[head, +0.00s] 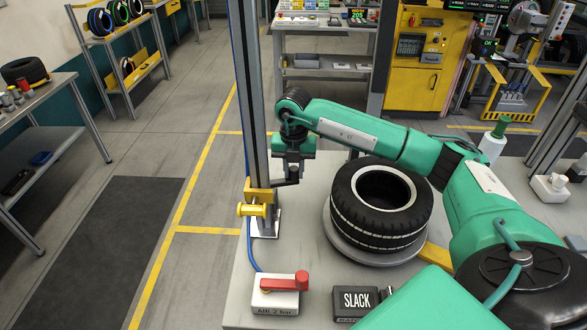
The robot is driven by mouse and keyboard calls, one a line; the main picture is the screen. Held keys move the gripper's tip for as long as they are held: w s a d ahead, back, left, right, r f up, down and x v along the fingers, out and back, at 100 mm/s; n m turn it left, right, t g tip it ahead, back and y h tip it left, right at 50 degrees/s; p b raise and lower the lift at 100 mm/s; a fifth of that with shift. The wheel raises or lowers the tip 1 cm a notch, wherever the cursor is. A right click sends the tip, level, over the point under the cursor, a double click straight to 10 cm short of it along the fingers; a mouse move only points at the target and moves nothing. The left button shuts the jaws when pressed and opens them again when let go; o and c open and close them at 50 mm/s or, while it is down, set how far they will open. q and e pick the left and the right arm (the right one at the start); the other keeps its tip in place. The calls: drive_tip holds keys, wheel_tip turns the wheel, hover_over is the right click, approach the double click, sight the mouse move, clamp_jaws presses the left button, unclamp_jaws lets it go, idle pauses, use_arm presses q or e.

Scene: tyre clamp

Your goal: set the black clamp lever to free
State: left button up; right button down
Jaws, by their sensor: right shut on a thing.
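A tyre (345,200) lies flat on a round grey turntable (345,245) on the bench. Left of it stands a grey post with a yellow clamp collar (260,196) near its foot. A small black clamp lever (283,183) sticks out to the right from the collar. My right gripper (292,172) reaches in from the right above the tyre and points down at the lever. Its fingers are shut on the lever, whose gripped end is mostly hidden. My left gripper is not in view.
A white box marked AIR 2 bar with a red handle (289,282) and a black box reading SLACK (355,301) stand at the bench front. A yellow knob (251,210) juts left from the post. A green-capped bottle (495,140) stands at the back right.

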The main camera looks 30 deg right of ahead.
drive_tip(key=c, duration=1.2)
unclamp_jaws()
wheel_tip(320, 180, up, 14)
drive_tip(key=b, duration=0.2)
drive_tip(key=shift+b, duration=0.35)
drive_tip(key=shift+f, duration=0.15)
